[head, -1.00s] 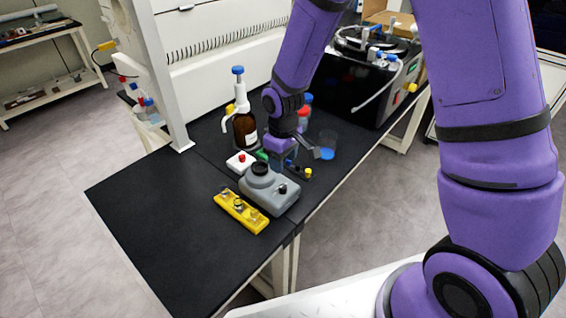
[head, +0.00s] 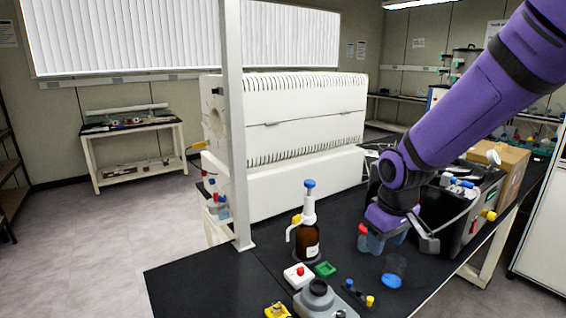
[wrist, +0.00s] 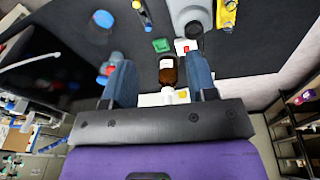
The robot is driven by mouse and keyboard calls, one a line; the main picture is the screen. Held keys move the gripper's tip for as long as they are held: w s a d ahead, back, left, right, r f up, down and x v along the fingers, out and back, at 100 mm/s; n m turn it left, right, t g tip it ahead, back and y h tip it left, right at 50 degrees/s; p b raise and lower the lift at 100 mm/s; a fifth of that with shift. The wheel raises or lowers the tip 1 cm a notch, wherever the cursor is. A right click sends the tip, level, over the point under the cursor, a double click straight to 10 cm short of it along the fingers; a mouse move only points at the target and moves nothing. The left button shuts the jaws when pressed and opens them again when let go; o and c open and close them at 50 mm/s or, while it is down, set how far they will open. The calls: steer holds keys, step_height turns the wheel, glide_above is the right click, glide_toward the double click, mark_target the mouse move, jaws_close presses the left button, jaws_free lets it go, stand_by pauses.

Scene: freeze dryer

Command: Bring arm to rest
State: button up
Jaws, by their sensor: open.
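My purple arm reaches in from the upper right of the head view. Its gripper (head: 398,240) is above the black bench, in front of the black freeze dryer (head: 462,225). In the wrist view the gripper (wrist: 160,62) has its two blue-grey fingers spread wide, with nothing held. The brown dispenser bottle (head: 308,240) stands upright left of the gripper in the head view. It shows between the fingers in the wrist view (wrist: 168,74), but apart from them.
A grey device (head: 318,302), white box with red button (head: 298,276), green piece (head: 325,269) and beaker with blue contents (head: 393,276) sit on the bench. A white post (head: 233,130) and large white machine (head: 300,115) stand behind. The bench's left part is clear.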

steer(key=s+d+r+m+t, duration=0.1)
steer(key=s+d+r, duration=0.3)
steer(key=s+r, duration=0.4)
steer(key=s+d+r+m+t, duration=0.2)
steer(key=s+d+r+m, duration=0.2)
steer(key=s+r, duration=0.4)
steer(key=shift+s+d+r, duration=0.25)
steer(key=shift+s+d, duration=0.15)
steer(key=shift+s, duration=1.65)
